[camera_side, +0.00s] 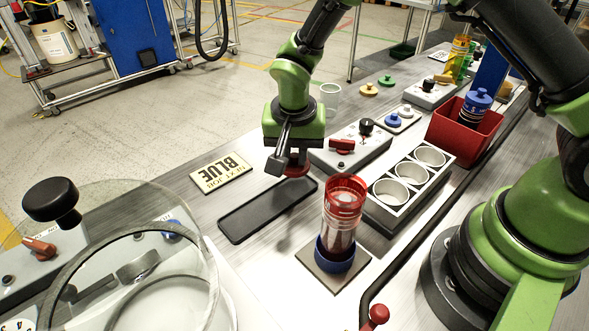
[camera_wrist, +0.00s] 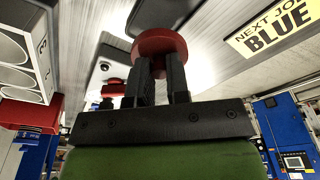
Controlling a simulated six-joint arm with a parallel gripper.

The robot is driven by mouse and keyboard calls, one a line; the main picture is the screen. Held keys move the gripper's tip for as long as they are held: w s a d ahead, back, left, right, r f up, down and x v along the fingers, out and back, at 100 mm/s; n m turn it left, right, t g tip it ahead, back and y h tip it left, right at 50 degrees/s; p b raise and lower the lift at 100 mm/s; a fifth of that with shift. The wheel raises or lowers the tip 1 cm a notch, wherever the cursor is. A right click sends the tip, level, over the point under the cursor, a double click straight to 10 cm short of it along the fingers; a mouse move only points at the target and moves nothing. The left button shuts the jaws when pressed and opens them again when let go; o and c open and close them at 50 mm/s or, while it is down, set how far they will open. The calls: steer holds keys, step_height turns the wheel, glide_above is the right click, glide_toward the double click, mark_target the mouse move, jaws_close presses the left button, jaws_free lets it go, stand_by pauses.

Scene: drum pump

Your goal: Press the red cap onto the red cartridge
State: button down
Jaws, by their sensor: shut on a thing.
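The red cartridge (camera_side: 342,222) stands upright in a blue ring holder (camera_side: 335,258) on a small square plate, in the middle of the side view. It is clear red with a threaded top. My gripper (camera_side: 290,165) is behind and left of it, above the far end of a black tray (camera_side: 262,212). It is shut on the red cap (camera_side: 299,171), which is apart from the cartridge. In the wrist view the cap (camera_wrist: 160,41) sits at the fingertips of my gripper (camera_wrist: 158,72). I cannot see the cartridge in that view.
A three-hole rack (camera_side: 409,190) stands right of the cartridge, with a red bin (camera_side: 462,132) behind it. A grey box with a red knob (camera_side: 342,146) is behind. A "NEXT JOB BLUE" sign (camera_side: 221,172) lies left. A clear round cover (camera_side: 150,235) fills the front left.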

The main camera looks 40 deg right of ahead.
mark_target(294, 155)
steer(key=r, duration=0.4)
steer(key=shift+s+a+r, duration=0.25)
steer(key=shift+a+r, duration=0.05)
steer(key=s+a+r+n, duration=0.1)
steer(key=s+a+r, duration=0.1)
steer(key=s+r, duration=0.45)
steer(key=s+a+r+n, duration=0.2)
steer(key=s+a+r, duration=0.1)
steer(key=s+r, duration=0.4)
steer(key=shift+s+d+f, duration=0.1)
steer(key=shift+s+f, duration=0.15)
steer(key=shift+f, duration=0.9)
steer(key=shift+s+a+f, duration=0.1)
steer(key=shift+s+f, duration=0.1)
steer(key=shift+f, duration=0.95)
steer(key=shift+s+d+f, duration=0.1)
steer(key=shift+s+f, duration=0.15)
steer(key=shift+f, duration=0.9)
steer(key=shift+f, duration=0.2)
steer(key=c, duration=0.5)
jaws_free()
steer(key=shift+c, duration=0.2)
steer(key=shift+r, duration=0.1)
